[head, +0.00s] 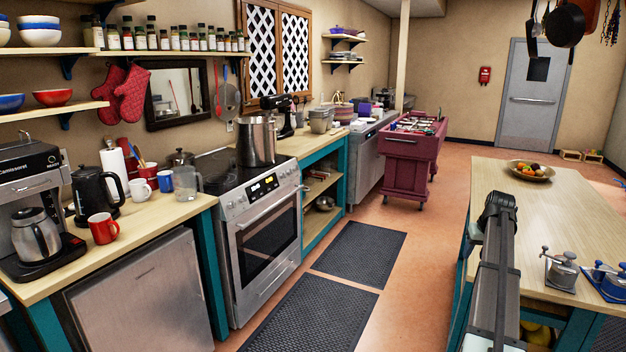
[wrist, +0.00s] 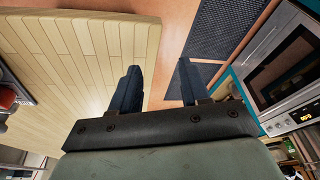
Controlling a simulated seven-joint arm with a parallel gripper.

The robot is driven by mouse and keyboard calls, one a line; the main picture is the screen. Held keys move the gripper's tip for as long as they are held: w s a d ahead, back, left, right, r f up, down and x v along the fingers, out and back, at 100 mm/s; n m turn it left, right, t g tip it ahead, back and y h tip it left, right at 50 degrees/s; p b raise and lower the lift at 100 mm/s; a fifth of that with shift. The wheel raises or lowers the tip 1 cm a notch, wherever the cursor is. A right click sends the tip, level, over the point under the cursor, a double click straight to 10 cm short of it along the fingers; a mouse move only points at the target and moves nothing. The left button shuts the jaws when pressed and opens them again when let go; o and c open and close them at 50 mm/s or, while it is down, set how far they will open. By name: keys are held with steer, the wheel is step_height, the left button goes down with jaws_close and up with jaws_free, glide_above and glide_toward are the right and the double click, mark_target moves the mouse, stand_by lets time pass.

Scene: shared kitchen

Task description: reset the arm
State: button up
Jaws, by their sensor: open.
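In the wrist view my gripper (wrist: 157,84) has its two dark fingers spread apart, with nothing between them. Through the gap I see the edge of the wooden island and the orange floor. In the head view my arm (head: 495,262) stretches along the left side of the wooden island (head: 575,225). I cannot make out the fingers clearly in the head view. My gripper touches no object that I can see.
A fruit bowl (head: 531,171) and metal kitchen tools (head: 561,270) stand on the island. The stove (head: 262,235) and the left counter (head: 150,220) face it across the aisle. Black mats (head: 360,250) lie on the aisle floor, which is otherwise clear. Pans (head: 564,25) hang at upper right.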

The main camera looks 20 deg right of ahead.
steer(key=w+a+f+n, duration=0.1)
steer(key=w+a+f, duration=0.1)
steer(key=a+f, duration=0.6)
steer(key=w+a+f+g+y, duration=0.1)
steer(key=a+f, duration=0.4)
steer(key=a, duration=0.6)
steer(key=w+a+f+n, duration=0.1)
steer(key=w+a+f, duration=0.1)
steer(key=a+f, duration=0.6)
steer(key=s+a+f+n+g, duration=0.1)
steer(key=s+a+f, duration=0.25)
steer(key=a, duration=0.55)
steer(key=s+a+f+n, duration=0.1)
steer(key=s+a+f, duration=0.25)
steer(key=a, duration=0.55)
steer(key=s+a+f+n+g, duration=0.1)
steer(key=s+a+f, duration=0.25)
steer(key=a, duration=0.65)
steer(key=s+a+f, duration=0.4)
steer(key=s+f+g, duration=0.3)
steer(key=s+f, duration=0.6)
steer(key=s, duration=0.5)
steer(key=s+f+g, duration=0.4)
steer(key=s+f, duration=0.6)
steer(key=s, duration=0.4)
steer(key=shift+s+f, duration=0.3)
steer(key=shift+s, duration=0.1)
